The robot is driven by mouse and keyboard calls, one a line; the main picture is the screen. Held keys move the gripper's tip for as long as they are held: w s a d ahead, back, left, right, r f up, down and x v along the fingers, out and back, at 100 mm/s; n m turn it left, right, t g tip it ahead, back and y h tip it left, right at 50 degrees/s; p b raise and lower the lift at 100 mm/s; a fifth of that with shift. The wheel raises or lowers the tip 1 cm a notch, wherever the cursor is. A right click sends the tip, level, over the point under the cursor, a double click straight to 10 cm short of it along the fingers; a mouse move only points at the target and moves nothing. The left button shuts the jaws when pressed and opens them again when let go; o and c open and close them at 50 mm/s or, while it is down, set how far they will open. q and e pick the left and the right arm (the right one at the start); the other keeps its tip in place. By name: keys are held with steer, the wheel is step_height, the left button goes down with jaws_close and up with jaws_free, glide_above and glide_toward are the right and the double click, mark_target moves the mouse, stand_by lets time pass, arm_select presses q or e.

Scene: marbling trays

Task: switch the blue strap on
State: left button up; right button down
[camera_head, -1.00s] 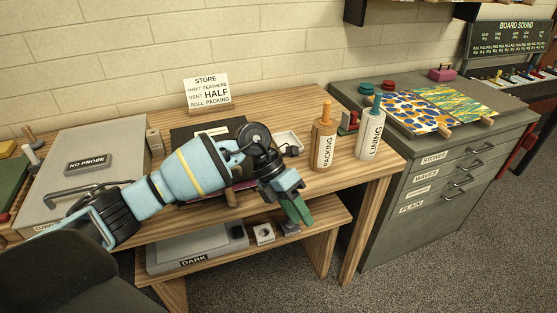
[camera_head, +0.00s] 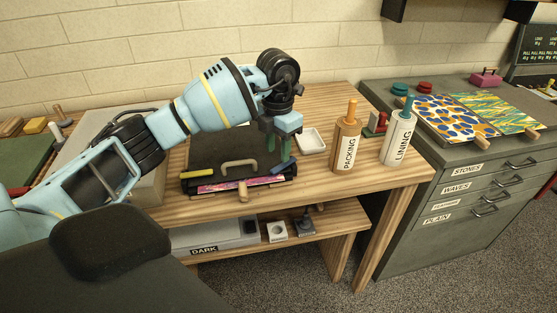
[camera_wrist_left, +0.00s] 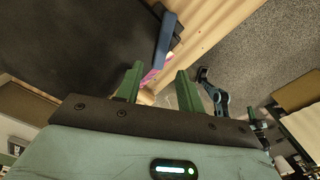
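The blue strap (camera_head: 283,166) is a short bar at the front right of a dark flat press (camera_head: 215,150) on the wooden table. It slants in the head view; I cannot tell whether it is fastened. It also shows in the left wrist view (camera_wrist_left: 164,40), beyond the fingertips. My left gripper (camera_head: 276,145) is above the press's right side, green fingers pointing down, close over the strap. In the left wrist view its fingers (camera_wrist_left: 160,72) stand apart with nothing between them. A yellow strap (camera_head: 196,173) is at the press's front left. My right gripper is not in view.
A pink patterned edge (camera_head: 225,185) and wooden handle (camera_head: 243,192) show at the press's front. A white dish (camera_head: 312,141), PACKING bottle (camera_head: 346,145) and LINING bottle (camera_head: 397,140) stand to the right. A shelf (camera_head: 340,220) runs below. Bare tabletop (camera_head: 310,180) lies right of the press.

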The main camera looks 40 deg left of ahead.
mark_target(278, 167)
arm_select(q)
steer(key=shift+f, duration=2.3)
jaws_close()
